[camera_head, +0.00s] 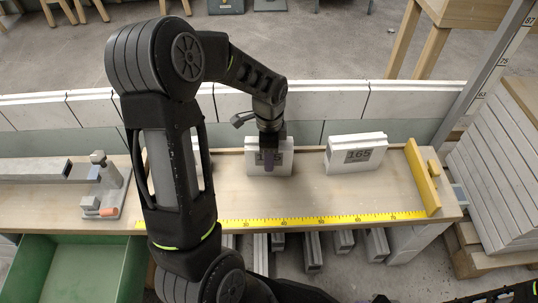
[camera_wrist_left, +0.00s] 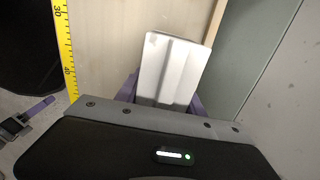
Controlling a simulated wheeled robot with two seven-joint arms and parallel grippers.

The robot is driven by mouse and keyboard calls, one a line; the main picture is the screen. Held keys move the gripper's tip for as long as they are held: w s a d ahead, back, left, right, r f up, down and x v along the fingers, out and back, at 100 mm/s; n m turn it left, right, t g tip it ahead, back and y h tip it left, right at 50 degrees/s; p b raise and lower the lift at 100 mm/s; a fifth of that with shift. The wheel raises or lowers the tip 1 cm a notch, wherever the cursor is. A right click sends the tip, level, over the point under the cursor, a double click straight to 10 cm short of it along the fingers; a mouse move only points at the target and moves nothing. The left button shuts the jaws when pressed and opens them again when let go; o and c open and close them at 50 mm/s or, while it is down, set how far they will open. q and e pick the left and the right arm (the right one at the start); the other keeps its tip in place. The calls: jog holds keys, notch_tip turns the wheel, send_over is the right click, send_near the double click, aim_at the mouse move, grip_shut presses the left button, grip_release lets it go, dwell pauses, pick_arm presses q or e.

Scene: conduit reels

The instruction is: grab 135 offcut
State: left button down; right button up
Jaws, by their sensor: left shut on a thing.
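My left gripper (camera_head: 269,158) reaches down from above and is shut on a white block (camera_head: 255,168) with a printed label, near the back of the wooden bench. Its purple fingers cover much of the label, so I cannot read the full number. In the left wrist view the pale, ridged block (camera_wrist_left: 172,68) sits between the purple fingers. A second white block (camera_head: 369,141), labelled 165, stands apart to the right. A purple finger of my right gripper (camera_wrist_left: 36,110) shows at the left edge of the left wrist view; whether it is open is unclear.
A yellow measuring tape (camera_head: 330,218) runs along the bench's front edge to a yellow end stop (camera_head: 421,177). A grey clamp fixture (camera_head: 104,188) stands at the left. A green bin (camera_head: 50,270) is below it. A low pale wall (camera_head: 330,100) runs behind.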

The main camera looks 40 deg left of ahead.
pick_arm(q)
notch_tip(320, 180, up, 10)
jog(key=p, duration=0.3)
dwell(0.4)
dwell(0.5)
